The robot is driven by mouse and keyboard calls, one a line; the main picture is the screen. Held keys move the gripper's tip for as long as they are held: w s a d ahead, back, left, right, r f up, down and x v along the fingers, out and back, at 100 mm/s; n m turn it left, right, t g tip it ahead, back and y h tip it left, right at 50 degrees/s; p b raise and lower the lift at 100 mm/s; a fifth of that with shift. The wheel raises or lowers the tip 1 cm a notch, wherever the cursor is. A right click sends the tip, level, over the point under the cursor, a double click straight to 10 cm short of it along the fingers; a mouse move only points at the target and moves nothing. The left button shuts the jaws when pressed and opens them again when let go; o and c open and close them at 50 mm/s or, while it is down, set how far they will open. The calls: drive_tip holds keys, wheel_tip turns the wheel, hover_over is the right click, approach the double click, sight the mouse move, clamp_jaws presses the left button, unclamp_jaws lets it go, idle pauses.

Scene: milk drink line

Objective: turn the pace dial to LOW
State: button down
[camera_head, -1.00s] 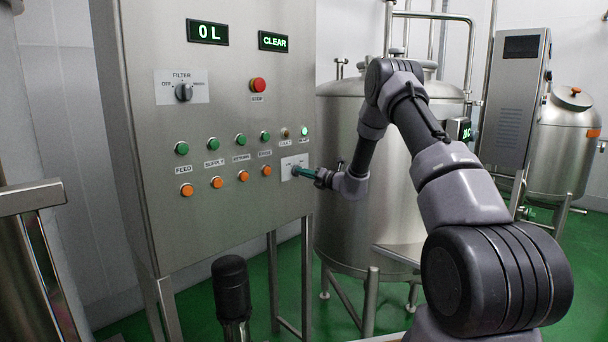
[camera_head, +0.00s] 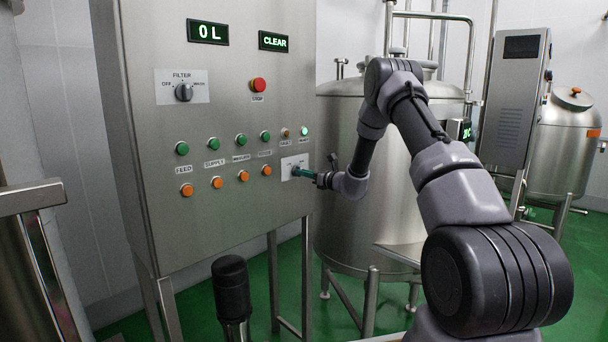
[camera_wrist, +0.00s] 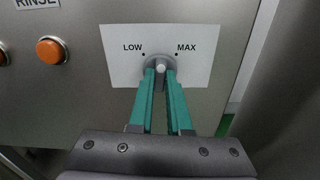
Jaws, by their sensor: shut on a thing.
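The pace dial (camera_wrist: 148,62) is a round grey knob on a white plate (camera_wrist: 120,72), with LOW marked at upper left and MAX at upper right. My gripper (camera_wrist: 160,72) has its two teal fingers shut on the dial's grip, one on each side. A pale end of the grip shows between the fingertips, roughly midway between the two marks. I cannot tell which mark the dial points to. In the head view, my gripper (camera_head: 300,172) reaches the white plate (camera_head: 288,164) at the panel's lower right and mostly hides the dial.
The steel panel (camera_head: 220,110) carries green and orange buttons, a red stop button (camera_head: 258,85) and a FILTER switch (camera_head: 184,92). Its displays read 0 L and CLEAR. An orange button (camera_wrist: 51,50) sits left of the plate. A steel tank (camera_head: 340,130) stands behind my arm.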

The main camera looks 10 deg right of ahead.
drive_tip(key=shift+n, duration=4.9)
drive_tip(key=shift+f, duration=0.1)
drive_tip(key=c, duration=0.9)
unclamp_jaws()
drive_tip(key=shift+o, duration=0.2)
drive_tip(key=shift+s, duration=0.15)
drive_tip(key=v, duration=1)
drive_tip(key=shift+s+d, duration=0.2)
drive_tip(key=shift+s, duration=0.05)
